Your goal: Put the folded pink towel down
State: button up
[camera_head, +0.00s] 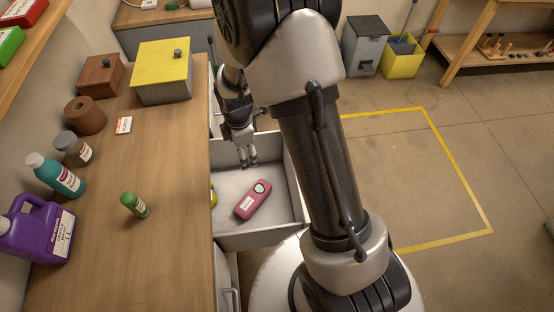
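No folded pink towel can be made out. My gripper (249,164) points down over the far part of the drawer, apart from the pink object. No pink cloth shows at its fingers. The fingers are small and dark here, so their opening is unclear.
A yellow-green item (213,195) is partly hidden at the drawer's left side. The wooden counter (165,215) holds a green bottle (134,204), a purple jug (38,230), a teal bottle (57,176) and a yellow-lidded box (162,72).

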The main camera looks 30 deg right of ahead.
jog(key=s+r+m+t, duration=0.1)
jog(key=s+r+m, duration=0.4)
jog(key=r, duration=0.5)
jog(key=s+r+m+t, duration=0.1)
jog(key=s+r+m, duration=0.35)
jog(key=r, duration=0.65)
jog(key=s+r+m, duration=0.3)
jog(key=s+m, duration=0.1)
jog(key=s, duration=0.3)
jog(key=s+r+m+t, duration=0.1)
jog(key=s+r+m, duration=0.1)
jog(key=s+m, duration=0.2)
jog(key=s, duration=0.3)
jog(key=shift+r, duration=0.4)
jog(key=shift+d, duration=0.1)
